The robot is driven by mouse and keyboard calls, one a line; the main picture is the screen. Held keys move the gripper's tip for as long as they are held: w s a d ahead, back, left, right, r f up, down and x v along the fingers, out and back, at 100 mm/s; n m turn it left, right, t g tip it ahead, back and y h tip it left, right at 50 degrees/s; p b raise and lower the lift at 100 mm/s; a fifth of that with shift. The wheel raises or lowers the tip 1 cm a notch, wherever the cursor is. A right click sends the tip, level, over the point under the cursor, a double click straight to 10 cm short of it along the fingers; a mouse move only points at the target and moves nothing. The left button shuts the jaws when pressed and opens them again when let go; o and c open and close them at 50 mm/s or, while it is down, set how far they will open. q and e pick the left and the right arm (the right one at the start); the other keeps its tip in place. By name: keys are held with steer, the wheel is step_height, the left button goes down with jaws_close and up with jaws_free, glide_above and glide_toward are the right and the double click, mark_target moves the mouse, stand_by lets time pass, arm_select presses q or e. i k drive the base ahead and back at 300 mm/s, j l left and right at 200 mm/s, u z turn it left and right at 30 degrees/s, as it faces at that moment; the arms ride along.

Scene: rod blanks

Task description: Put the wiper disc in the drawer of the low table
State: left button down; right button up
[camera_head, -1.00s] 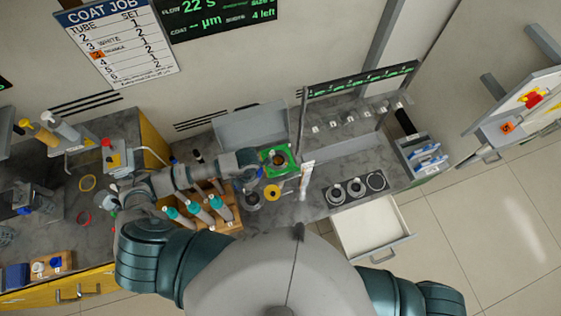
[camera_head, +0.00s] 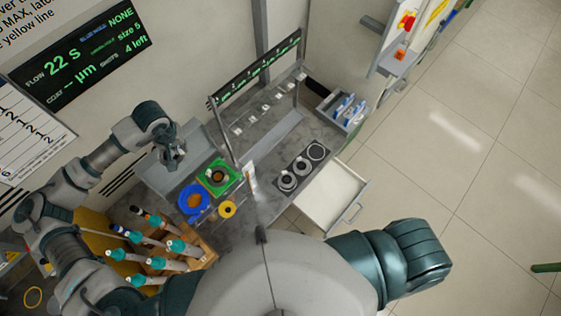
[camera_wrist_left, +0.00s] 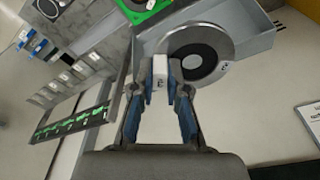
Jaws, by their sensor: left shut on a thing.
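The wiper disc (camera_wrist_left: 184,41) is grey and round with a black centre. In the left wrist view it shows just beyond my fingertips. My left gripper (camera_wrist_left: 160,82) is shut on its small pale grip block, and it also shows in the head view (camera_head: 174,156) above the grey tray area, left of the green plate. The drawer (camera_head: 328,193) of the low table (camera_head: 262,188) is pulled open at the table's right side and looks empty. My right gripper is out of view.
The green plate (camera_head: 230,187), a blue ring (camera_head: 184,207) and a yellow ring (camera_head: 228,209) lie on the table. Dark-topped round parts (camera_head: 302,166) lie near the drawer. A rack of teal-capped tubes (camera_head: 207,252) stands at the front left. A display frame (camera_head: 255,68) rises behind.

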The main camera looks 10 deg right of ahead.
mark_target(321, 188)
steer(key=l+z, duration=0.1)
steer(key=z, duration=1.55)
